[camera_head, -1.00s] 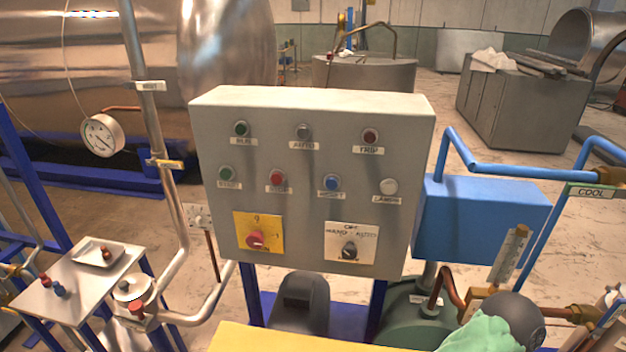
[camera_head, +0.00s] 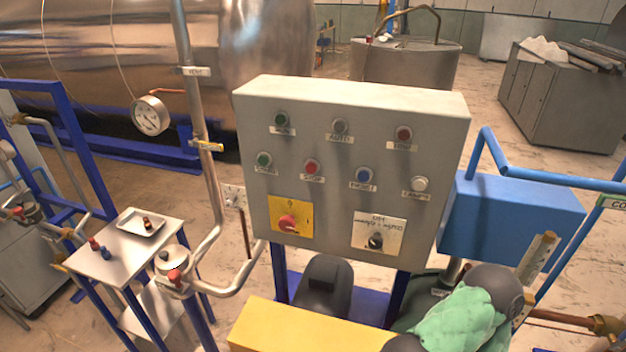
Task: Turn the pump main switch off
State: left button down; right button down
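The grey control panel (camera_head: 335,190) stands in the middle of the head view, tilted slightly in the picture. On its lower left is a yellow square plate (camera_head: 303,204) with a red rotary handle (camera_head: 288,222), which looks like the pump main switch. The handle's exact setting is too small to read. To its right a black selector knob (camera_head: 375,241) sits on a white plate with hand and auto markings. Coloured buttons and lamps fill the two rows above. Neither of my grippers shows in the head view, and nothing touches the switch.
A small metal table (camera_head: 115,260) with a tray, a pipe and a gauge (camera_head: 150,116) stand left of the panel. A blue box (camera_head: 515,222) with blue pipes is on the right. A yellow block (camera_head: 300,328) and green cloth (camera_head: 455,322) lie below. Space before the panel face looks clear.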

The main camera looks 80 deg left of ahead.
aim_at(287, 224)
jog(key=u, duration=0.4)
jog(key=l+u, duration=0.15)
jog(key=u, duration=0.7)
jog(key=l+u, duration=0.1)
jog(key=u, duration=0.35)
jog(key=k+u, duration=0.1)
jog(key=u, duration=0.75)
